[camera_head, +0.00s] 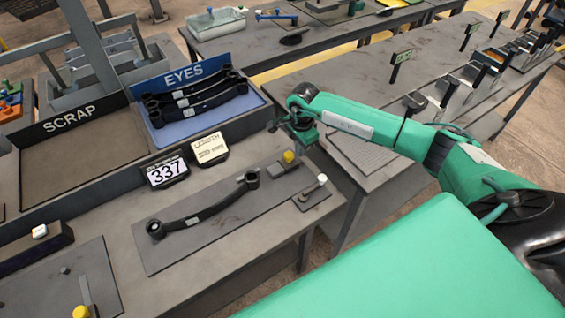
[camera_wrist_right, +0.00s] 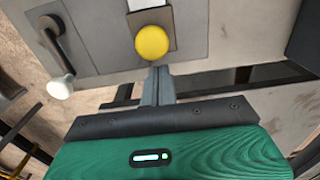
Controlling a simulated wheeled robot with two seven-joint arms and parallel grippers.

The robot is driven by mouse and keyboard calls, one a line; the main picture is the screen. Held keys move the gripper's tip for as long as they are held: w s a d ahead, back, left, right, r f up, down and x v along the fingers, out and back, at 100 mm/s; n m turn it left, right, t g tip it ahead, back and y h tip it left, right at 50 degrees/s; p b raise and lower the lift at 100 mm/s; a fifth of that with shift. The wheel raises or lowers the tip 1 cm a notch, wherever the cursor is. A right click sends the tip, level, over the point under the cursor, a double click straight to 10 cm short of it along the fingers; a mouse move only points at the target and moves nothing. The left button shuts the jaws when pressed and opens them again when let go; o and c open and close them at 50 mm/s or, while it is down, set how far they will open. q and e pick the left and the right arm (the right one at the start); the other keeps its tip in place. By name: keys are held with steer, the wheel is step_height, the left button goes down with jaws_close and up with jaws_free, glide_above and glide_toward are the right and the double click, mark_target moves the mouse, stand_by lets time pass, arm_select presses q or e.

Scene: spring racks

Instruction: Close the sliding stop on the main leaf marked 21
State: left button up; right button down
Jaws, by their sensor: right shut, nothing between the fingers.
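A dark main leaf (camera_head: 205,210) with an eye at each end lies on a grey measuring plate (camera_head: 165,258). Its mark is too small to read. The sliding stop's yellow knob (camera_head: 289,157) stands at the plate's right end, a little beyond the leaf's right eye; a gap shows between them. The yellow knob (camera_wrist_right: 152,42) also shows in the right wrist view. My right gripper (camera_head: 304,142) is shut and empty, just beside the knob. In the right wrist view its fingertips (camera_wrist_right: 157,72) point at the knob; contact cannot be told. My left gripper is out of view.
A white-tipped lever (camera_head: 321,180) stands on a small plate right of the stop. A display (camera_head: 166,172) reads 337. Behind are the blue EYES tray (camera_head: 205,127) with dark leaves and the SCRAP bin (camera_head: 75,152). Another bench (camera_head: 365,165) stands under my right arm.

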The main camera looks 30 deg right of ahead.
mark_target(285, 156)
steer(key=shift+s+a, duration=0.15)
steer(key=shift+a, duration=1.3)
steer(key=shift+s+a, duration=0.1)
steer(key=shift+a, duration=1.3)
steer(key=shift+f+b, duration=0.15)
steer(key=shift+b, duration=0.4)
steer(key=shift+w+r+p, duration=0.1)
steer(key=shift+r+p, duration=0.35)
steer(key=shift+r, duration=0.55)
steer(key=shift+d+r+p, duration=0.15)
steer(key=shift+r+p, duration=0.8)
steer(key=shift+r, duration=1.7)
